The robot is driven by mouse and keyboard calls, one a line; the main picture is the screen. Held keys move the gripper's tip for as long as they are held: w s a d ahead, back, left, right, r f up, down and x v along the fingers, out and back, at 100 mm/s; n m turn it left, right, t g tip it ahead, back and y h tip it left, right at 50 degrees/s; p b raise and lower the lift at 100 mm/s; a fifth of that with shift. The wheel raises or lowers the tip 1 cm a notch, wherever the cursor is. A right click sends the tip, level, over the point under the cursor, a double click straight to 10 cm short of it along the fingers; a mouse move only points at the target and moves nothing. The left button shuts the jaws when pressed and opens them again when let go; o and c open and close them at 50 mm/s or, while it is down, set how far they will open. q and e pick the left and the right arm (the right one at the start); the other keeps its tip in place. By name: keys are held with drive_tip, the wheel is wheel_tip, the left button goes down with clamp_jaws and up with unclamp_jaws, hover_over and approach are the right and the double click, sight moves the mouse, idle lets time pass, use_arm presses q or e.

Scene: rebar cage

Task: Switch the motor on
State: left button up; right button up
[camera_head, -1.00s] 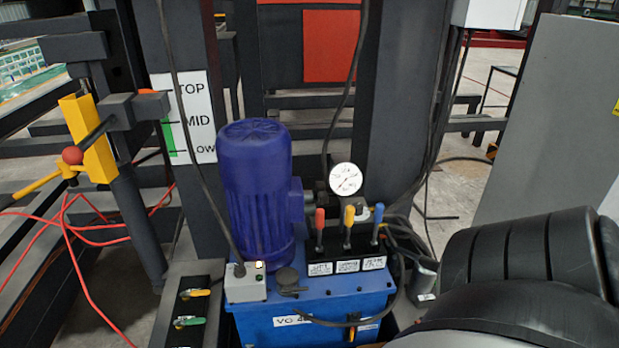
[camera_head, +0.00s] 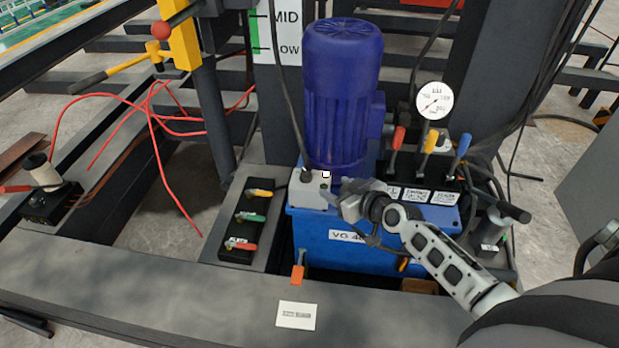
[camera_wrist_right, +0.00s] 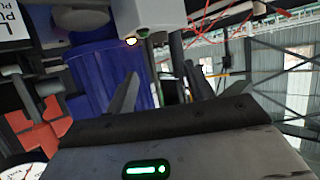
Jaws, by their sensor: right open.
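The motor (camera_head: 342,100) is a dark blue ribbed cylinder standing upright on the blue pump unit (camera_head: 320,243). A small pale switch box (camera_head: 311,192) sits at its lower left, with a small white square and a small green spot on its right side. My right gripper (camera_head: 340,202) is open and empty just right of the box; I cannot tell whether it touches. In the right wrist view the box (camera_wrist_right: 140,14) hangs at the top, beyond the two spread fingers (camera_wrist_right: 163,88), with a glowing spot and a green spot on its edge. My left gripper is out of view.
Red, yellow and blue levers (camera_head: 429,143) and a round gauge (camera_head: 434,100) stand right of the motor. A black valve panel (camera_head: 240,228) with coloured handles lies to the left. A black cable runs down to the switch box. A dark beam (camera_head: 180,285) crosses in front.

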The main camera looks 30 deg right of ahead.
sight(310, 176)
drive_tip(key=b+x, duration=0.4)
drive_tip(key=x, duration=0.7)
drive_tip(key=shift+w+a+f, duration=0.1)
drive_tip(key=shift+w+f, duration=0.2)
drive_tip(key=shift+w+f+b, duration=0.1)
drive_tip(key=shift+w+b, duration=0.25)
drive_tip(key=shift+w, duration=0.1)
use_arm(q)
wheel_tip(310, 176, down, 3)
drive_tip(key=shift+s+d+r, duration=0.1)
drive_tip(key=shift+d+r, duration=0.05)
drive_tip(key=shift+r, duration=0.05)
use_arm(e)
drive_tip(key=shift+a, duration=0.1)
